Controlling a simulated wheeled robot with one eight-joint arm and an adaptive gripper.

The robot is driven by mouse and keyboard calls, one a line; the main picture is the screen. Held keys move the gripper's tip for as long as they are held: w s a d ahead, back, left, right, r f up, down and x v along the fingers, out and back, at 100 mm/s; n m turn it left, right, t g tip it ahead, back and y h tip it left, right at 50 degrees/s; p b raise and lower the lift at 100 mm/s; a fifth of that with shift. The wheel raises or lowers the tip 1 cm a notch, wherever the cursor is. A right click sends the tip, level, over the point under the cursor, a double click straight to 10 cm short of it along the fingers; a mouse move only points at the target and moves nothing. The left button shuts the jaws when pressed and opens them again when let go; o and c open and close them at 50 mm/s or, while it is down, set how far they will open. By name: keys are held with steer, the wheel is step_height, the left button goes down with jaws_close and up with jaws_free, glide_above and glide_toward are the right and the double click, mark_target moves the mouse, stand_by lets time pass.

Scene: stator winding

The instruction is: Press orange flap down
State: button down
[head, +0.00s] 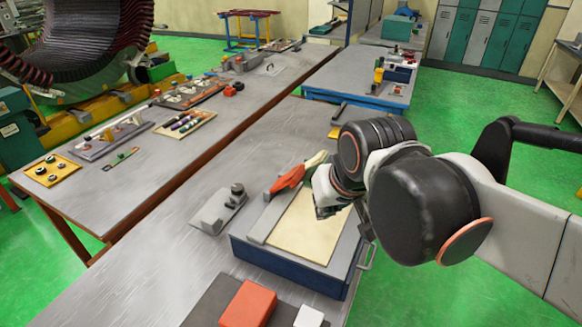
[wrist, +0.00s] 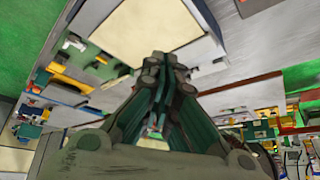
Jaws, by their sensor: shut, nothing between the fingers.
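The orange flap (head: 288,179) is at the far left edge of a blue and grey box (head: 292,270) with a cream top panel (head: 308,228). It looks raised and slanted, with a pale and green piece at its upper right end. My gripper (head: 326,208) is over the box, just right of the flap, and partly hides that area. In the wrist view my gripper (wrist: 165,68) has its fingers together and holds nothing, with the cream panel (wrist: 150,22) beyond them. I cannot clearly make out the flap in the wrist view. Whether the gripper touches the flap cannot be told.
A grey metal fixture (head: 218,208) stands left of the box on the grey table (head: 150,275). An orange-red block (head: 248,304) and a white block (head: 309,317) lie in front. A second table (head: 150,180) with tools is at left. Bare tabletop lies at front left.

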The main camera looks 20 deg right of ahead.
steer(key=w+r+m+g+p, duration=0.2)
steer(key=w+r+p, duration=0.25)
steer(key=w, duration=0.25)
steer(key=m+g+p, duration=0.4)
steer(key=g+p, duration=0.1)
steer(key=p, duration=0.7)
glide_above(292, 172)
steer(key=w, duration=0.1)
step_height(292, 172, down, 5)
steer(key=shift+w+d+y, duration=0.1)
steer(key=shift+d+y, duration=0.25)
steer(key=shift+y, duration=0.05)
steer(key=shift+f+b, duration=0.15)
steer(key=shift+b, duration=0.2)
steer(key=shift+s+a+f+b, duration=0.15)
steer(key=shift+f+b, duration=0.6)
steer(key=shift+f, duration=0.95)
steer(key=shift+s+a+f+b, duration=0.15)
steer(key=shift+f+b, duration=0.55)
steer(key=shift+f, duration=0.95)
steer(key=shift+d, duration=0.1)
